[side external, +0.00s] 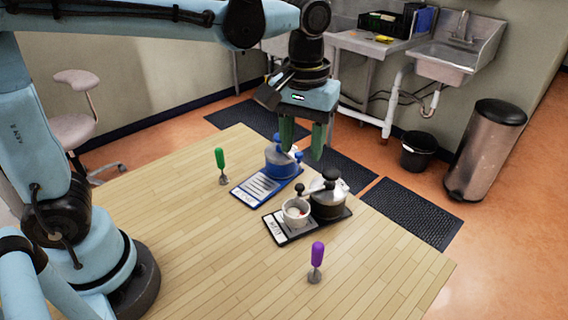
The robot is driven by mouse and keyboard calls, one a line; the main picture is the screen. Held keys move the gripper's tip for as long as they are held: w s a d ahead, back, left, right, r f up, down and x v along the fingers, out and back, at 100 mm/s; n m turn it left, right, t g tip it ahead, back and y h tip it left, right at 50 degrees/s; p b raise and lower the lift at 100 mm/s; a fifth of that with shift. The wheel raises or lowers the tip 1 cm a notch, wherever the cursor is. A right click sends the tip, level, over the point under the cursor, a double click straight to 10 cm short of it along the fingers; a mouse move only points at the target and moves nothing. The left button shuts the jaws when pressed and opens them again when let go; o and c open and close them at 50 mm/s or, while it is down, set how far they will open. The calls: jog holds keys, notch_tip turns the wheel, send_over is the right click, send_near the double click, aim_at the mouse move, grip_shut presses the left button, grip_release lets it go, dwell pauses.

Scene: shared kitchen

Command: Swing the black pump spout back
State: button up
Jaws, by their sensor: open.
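The black pump (328,201) stands on a dark tray (286,238) with a white label, right of the table's middle. Its light-coloured spout (312,191) points left, with a small black knob at its end near a white cup (295,211) holding something reddish. The blue pump (282,160) stands behind and to the left on a blue tray (249,202). My gripper (303,148) points down with its green fingers apart and empty. The fingers appear above and around the blue pump's top, up and left of the black pump. Whether they touch anything is unclear.
A green-handled tool (220,163) stands on the wooden table (190,250) at the left, and a purple-handled tool (317,258) stands at the front right. A sink (447,62), bin (487,150) and bucket (418,151) are beyond the table.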

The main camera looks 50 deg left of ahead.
aim_at(300, 185)
notch_tip(300, 185, down, 8)
jog(key=shift+f, duration=0.2)
dwell(0.4)
grip_shut()
